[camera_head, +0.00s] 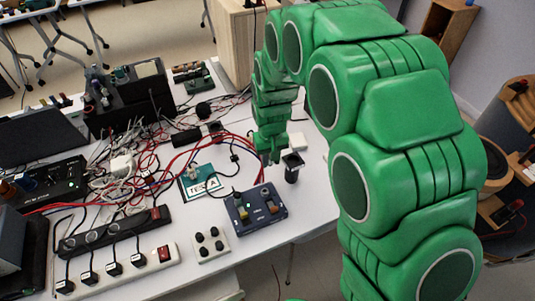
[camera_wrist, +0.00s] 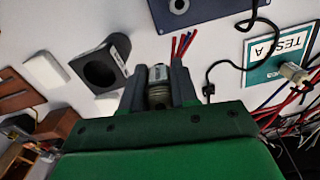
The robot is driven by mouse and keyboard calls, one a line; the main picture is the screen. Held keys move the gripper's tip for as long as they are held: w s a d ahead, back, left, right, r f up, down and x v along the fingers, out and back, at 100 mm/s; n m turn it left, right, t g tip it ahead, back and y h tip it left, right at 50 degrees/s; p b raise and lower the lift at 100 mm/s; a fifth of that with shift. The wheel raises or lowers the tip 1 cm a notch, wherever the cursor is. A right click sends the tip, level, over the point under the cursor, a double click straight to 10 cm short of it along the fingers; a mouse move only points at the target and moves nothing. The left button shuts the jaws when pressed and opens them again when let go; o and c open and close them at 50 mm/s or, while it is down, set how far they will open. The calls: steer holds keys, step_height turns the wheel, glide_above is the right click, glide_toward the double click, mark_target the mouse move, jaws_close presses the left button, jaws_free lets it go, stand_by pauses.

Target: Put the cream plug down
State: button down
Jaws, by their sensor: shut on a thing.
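My gripper (camera_head: 270,157) hangs above the white table, just left of a black round holder. In the wrist view, my gripper's two dark fingers (camera_wrist: 158,92) are shut on a small upright plug with a pale top and a ribbed body. I take it as the cream plug (camera_wrist: 158,74). In the head view the fingers mostly hide it. The black holder (camera_wrist: 104,66), with an open round hole, is left of the fingers in the wrist view and also shows in the head view (camera_head: 292,172). I cannot tell the plug's exact height above the table.
A blue box (camera_head: 256,210) with connectors stands in front of my gripper. A teal TEST A board (camera_head: 201,181) lies left, with red wires beyond. A white block (camera_head: 298,141) is behind the holder. Power strips (camera_head: 120,270) lie front left. The table's right edge is close.

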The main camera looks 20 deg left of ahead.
steer(key=s+d+r, duration=0.2)
steer(key=s+d, duration=0.1)
steer(key=s, duration=0.2)
steer(key=s+a+r+n, duration=0.2)
steer(key=s+a+n, duration=0.4)
steer(key=s+a, duration=0.65)
glide_above(203, 183)
steer(key=shift+f, duration=6.75)
steer(key=shift+f, duration=0.15)
steer(key=c, duration=0.9)
jaws_free()
steer(key=shift+o, duration=0.2)
